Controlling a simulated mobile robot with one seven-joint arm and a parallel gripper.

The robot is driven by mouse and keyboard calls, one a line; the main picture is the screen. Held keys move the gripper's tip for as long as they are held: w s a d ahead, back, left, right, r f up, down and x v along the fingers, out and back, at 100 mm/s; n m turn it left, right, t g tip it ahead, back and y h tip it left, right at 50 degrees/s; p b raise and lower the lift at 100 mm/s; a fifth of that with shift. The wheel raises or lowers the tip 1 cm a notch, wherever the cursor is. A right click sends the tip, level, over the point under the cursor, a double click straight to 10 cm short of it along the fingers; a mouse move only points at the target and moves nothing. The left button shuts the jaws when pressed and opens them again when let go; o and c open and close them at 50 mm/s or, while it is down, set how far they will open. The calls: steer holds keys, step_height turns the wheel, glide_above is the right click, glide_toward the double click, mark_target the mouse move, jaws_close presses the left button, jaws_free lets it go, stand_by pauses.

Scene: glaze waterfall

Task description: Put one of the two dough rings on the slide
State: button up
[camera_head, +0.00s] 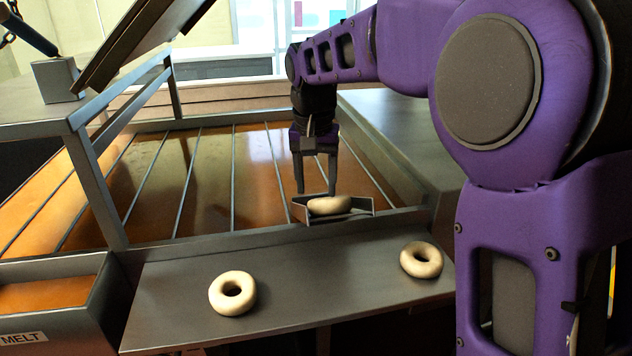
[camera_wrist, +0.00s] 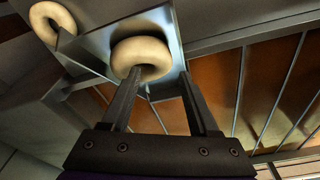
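One pale dough ring (camera_head: 330,206) lies in the small metal slide (camera_head: 368,206) at the near edge of the glaze bed. Two more dough rings lie on the grey shelf in front, one at left (camera_head: 232,293) and one at right (camera_head: 421,260). My gripper (camera_head: 316,190) points down just above the slide, its two fingers apart. In the wrist view, the ring (camera_wrist: 140,52) is by the fingertips (camera_wrist: 163,74); one finger overlaps its hole and the other is to its right. I cannot tell whether either finger touches it. Another ring (camera_wrist: 52,20) shows at top left.
The amber glaze bed (camera_head: 150,170) with several metal bars lies behind the slide. A metal frame rail (camera_head: 100,190) rises at left, above a trough marked MELT (camera_head: 50,295). The shelf (camera_head: 320,285) is bare between its two rings.

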steer(key=shift+o, duration=0.6)
step_height(320, 180, up, 17)
steer(key=s+p, duration=0.2)
steer(key=shift+s+a+r, duration=0.15)
steer(key=shift+s, duration=0.15)
stand_by(1.0)
